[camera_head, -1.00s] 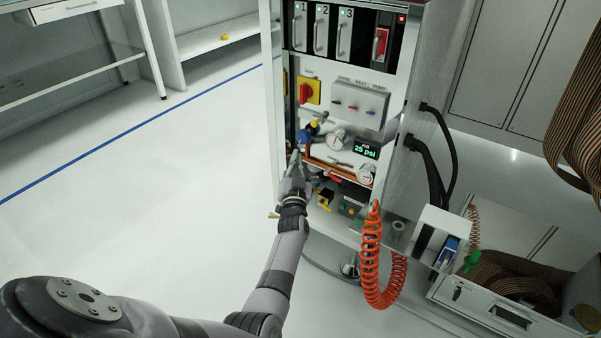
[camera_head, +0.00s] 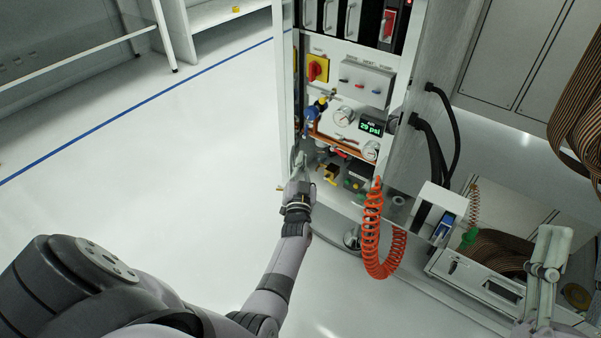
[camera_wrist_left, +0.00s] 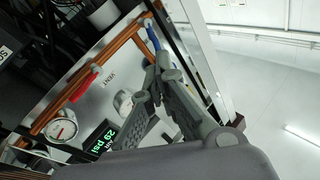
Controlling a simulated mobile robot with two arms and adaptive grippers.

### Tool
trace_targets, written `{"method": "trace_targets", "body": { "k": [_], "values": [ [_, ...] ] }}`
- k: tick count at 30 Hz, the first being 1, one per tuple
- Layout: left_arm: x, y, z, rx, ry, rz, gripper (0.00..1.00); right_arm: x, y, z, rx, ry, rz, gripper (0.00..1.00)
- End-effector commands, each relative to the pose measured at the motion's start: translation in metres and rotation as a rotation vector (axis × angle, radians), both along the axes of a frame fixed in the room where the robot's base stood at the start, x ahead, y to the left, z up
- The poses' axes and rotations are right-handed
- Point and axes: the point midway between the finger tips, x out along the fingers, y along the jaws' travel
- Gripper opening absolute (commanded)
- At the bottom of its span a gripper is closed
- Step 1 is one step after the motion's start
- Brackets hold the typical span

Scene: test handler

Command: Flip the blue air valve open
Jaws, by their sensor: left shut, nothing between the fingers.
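The blue air valve (camera_head: 311,112) is on the left of the cabinet's front panel, by the copper pipe, below the red and yellow rotary switch. Its exact lever angle is hard to tell. A blue part, seemingly its handle (camera_wrist_left: 152,36), shows in the left wrist view, just beyond the fingertips. My left gripper (camera_head: 299,158) is shut and empty, below the valve and apart from it in the head view. Its fingers (camera_wrist_left: 158,78) fill the middle of the wrist view. My right gripper (camera_head: 548,262) shows at the lower right; its jaws are unclear.
The pressure display (camera_head: 371,128) reads 29 psi. Round gauges (camera_head: 344,116) and a red-handled valve (camera_wrist_left: 82,88) are close by on the panel. An orange coiled hose (camera_head: 372,235) hangs at the front. The floor left of the cabinet is clear.

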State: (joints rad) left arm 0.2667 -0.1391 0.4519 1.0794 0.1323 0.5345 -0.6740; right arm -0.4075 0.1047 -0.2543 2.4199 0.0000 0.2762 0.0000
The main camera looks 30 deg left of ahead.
Motion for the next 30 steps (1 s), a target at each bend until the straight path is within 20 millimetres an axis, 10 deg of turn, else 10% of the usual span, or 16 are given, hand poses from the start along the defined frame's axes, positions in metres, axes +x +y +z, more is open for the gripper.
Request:
{"method": "trace_targets", "body": {
  "k": [15,30],
  "values": [
    [-0.037,-0.021,-0.010,-0.001,-0.001,0.001,0.00,0.035,0.000,-0.063,-0.111,0.391,-0.022,0.42],
    [-0.039,-0.022,-0.011,0.000,-0.002,0.000,0.00,0.036,0.000,-0.067,-0.116,0.412,-0.023,0.42]
  ]
}}
